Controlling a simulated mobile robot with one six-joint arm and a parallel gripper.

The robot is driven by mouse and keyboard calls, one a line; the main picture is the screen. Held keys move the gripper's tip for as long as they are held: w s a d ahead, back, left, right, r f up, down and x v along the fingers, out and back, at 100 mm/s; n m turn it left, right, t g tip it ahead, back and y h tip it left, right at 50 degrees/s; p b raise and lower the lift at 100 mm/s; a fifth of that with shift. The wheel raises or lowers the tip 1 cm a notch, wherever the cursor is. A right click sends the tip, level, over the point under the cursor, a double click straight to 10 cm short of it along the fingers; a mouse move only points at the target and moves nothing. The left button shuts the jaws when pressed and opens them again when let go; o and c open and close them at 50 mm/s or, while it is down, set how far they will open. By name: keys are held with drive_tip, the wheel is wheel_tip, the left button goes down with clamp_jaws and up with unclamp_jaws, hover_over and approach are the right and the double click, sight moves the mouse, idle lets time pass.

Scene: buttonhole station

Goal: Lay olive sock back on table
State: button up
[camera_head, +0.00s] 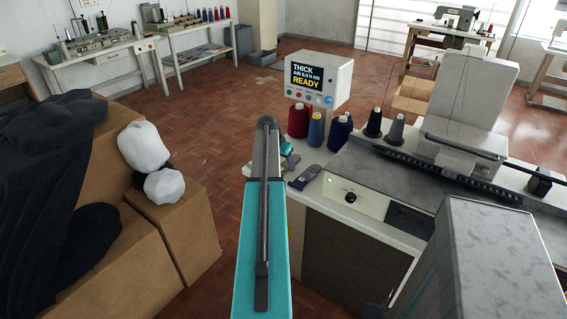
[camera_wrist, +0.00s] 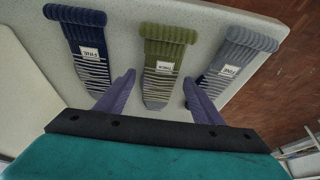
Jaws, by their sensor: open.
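In the wrist view the olive sock (camera_wrist: 165,50) lies flat on the pale table (camera_wrist: 210,20), between two other socks. It has a ribbed cuff, a white label and pale stripes towards the toe. My gripper (camera_wrist: 160,80) is open, with one purple finger on each side of the olive sock's lower part. Gaps show between the fingers and the sock; I cannot tell how high the fingers are above the table. In the head view my arm hides the olive sock.
A navy sock (camera_wrist: 84,45) lies left of the olive one and a grey-blue sock (camera_wrist: 228,62) lies right, near the table edge. In the head view, thread spools (camera_head: 316,130), a display box (camera_head: 340,82) reading "THICK" and "READY", and a sewing machine (camera_head: 465,125) stand beyond.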

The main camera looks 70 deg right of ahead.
drive_tip(key=b+v, duration=0.1)
drive_tip(key=v, duration=1.1)
drive_tip(key=shift+b, duration=0.35)
drive_tip(key=shift+r, duration=0.1)
idle(0.4)
drive_tip(key=w+a+f+n+y, duration=0.2)
drive_tip(key=w+a+f+n, duration=0.3)
drive_tip(key=w+a+f, duration=1)
drive_tip(key=w+a+f+n+y, duration=0.1)
drive_tip(key=w+a+f+n, duration=0.15)
drive_tip(key=a+f, duration=0.7)
drive_tip(key=w+a+f+n, duration=0.25)
drive_tip(key=a+f, duration=0.25)
drive_tip(key=a, duration=0.9)
drive_tip(key=s+a+f+n+g, duration=0.1)
drive_tip(key=s+a+f+n, duration=0.3)
drive_tip(key=a, duration=0.5)
drive_tip(key=s+a+f+n+g+y, duration=0.1)
drive_tip(key=s+a+f, duration=0.35)
drive_tip(key=a, duration=0.55)
drive_tip(key=s+a+f+n+g, duration=0.1)
drive_tip(key=s+a+f+n, duration=0.3)
drive_tip(key=a, duration=0.5)
drive_tip(key=s+a+f+n+g, duration=0.1)
drive_tip(key=s+a+f, duration=0.3)
drive_tip(key=s+a, duration=0.4)
drive_tip(key=shift+s+a+f+n, duration=0.15)
drive_tip(key=shift+s+n, duration=0.45)
drive_tip(key=shift+s, duration=0.2)
